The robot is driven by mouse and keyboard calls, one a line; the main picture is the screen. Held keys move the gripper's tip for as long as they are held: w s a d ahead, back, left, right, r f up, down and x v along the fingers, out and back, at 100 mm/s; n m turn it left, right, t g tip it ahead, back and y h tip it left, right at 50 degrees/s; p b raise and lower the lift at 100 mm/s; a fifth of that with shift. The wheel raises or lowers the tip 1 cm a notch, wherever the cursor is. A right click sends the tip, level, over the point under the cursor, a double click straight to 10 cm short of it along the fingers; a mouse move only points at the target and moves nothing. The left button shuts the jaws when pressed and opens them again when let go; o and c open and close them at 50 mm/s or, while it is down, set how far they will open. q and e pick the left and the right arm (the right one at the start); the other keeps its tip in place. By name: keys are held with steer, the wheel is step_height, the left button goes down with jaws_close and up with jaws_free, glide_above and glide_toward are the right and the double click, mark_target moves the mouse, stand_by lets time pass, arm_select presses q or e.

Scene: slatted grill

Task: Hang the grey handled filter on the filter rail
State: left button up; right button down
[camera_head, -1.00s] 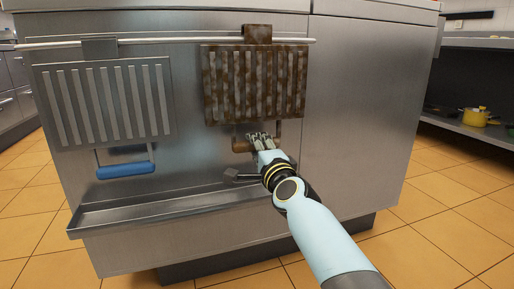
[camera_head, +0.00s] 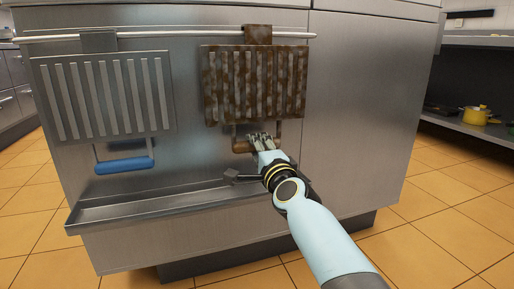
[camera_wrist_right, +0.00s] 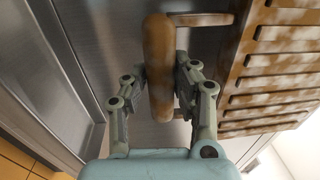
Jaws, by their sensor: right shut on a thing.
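A filter with a slatted, rust-brown panel (camera_head: 254,85) is upright against the steel front, its top hook (camera_head: 258,34) in front of the rail (camera_head: 200,35). I cannot tell whether the hook rests on the rail. My right gripper (camera_head: 262,141) is shut on its brown handle (camera_wrist_right: 158,60), below the panel; the handle lies between both fingers in the wrist view. A grey slatted filter (camera_head: 104,93) with a blue handle (camera_head: 125,165) hangs at the left, its hook (camera_head: 98,41) over the rail. My left gripper is not in view.
A steel drip ledge (camera_head: 140,207) runs along the front below both filters, with a dark grey piece (camera_head: 236,177) at its right part near my wrist. The panel to the right is bare. A yellow pot (camera_head: 476,115) stands on a far shelf.

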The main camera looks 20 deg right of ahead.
steer(key=shift+f, duration=0.25)
steer(key=c, duration=1.2)
jaws_free()
steer(key=shift+o, duration=1.2)
steer(key=shift+f, duration=0.1)
